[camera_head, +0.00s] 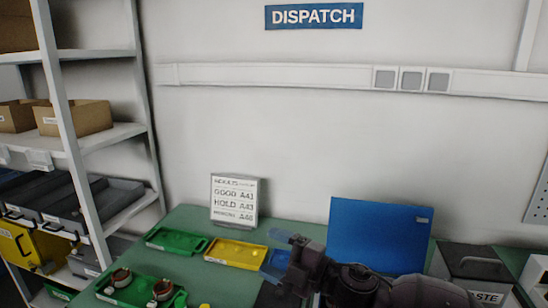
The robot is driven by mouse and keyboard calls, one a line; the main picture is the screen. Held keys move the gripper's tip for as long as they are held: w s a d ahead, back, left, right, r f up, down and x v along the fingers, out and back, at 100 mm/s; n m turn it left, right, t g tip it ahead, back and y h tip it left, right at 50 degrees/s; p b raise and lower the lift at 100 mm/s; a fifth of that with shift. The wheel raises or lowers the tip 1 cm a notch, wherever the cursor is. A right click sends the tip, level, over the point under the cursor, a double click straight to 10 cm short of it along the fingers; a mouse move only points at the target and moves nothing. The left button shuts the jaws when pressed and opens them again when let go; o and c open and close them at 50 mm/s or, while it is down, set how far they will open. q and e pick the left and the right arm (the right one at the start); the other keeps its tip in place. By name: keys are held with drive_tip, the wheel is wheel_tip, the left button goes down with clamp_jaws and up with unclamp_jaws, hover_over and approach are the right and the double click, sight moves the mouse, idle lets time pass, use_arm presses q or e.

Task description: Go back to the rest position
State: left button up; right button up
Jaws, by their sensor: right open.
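My right arm comes in from the bottom right, and its dark gripper (279,250) is over the green table (200,219), just right of the yellow tray (230,254). Its jaws are open, with nothing seen between them. Bluish parts lie at its tip; I cannot fully tell fingers from a blue tray behind. Two copper-coloured ring parts, one on the left (122,278) and one on the right (163,289), sit in a green tray (142,290) at the front left. My left gripper is not in view.
Another green tray (177,241) lies behind. A white sign (234,201) and a blue panel (380,233) stand at the back. A grey waste bin (470,264) is at right. A shelf rack (75,150) with boxes stands left. Air above the table's left half is clear.

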drive_tip(key=s+d+f+m+t+h, duration=0.25)
drive_tip(key=d+f+m+h, duration=0.35)
drive_tip(key=d+f+m, duration=0.3)
drive_tip(key=s+d+f+m+t+h, duration=0.2)
drive_tip(key=d+f+m+t+h, duration=0.2)
drive_tip(key=d+f+m+h, duration=0.4)
drive_tip(key=s+d+f+m+g+h, duration=0.1)
drive_tip(key=s+d+f+m+g, duration=0.1)
drive_tip(key=s+d+f+m, duration=0.2)
drive_tip(key=s+d+f+m+g+h, duration=0.1)
drive_tip(key=s+d+f+m, duration=0.3)
drive_tip(key=s+f, duration=0.6)
drive_tip(key=s+d+g, duration=0.1)
drive_tip(key=s+d, duration=0.1)
drive_tip(key=s, duration=0.3)
drive_tip(key=shift+d+f+h+b, duration=0.3)
drive_tip(key=shift+f+b, duration=0.1)
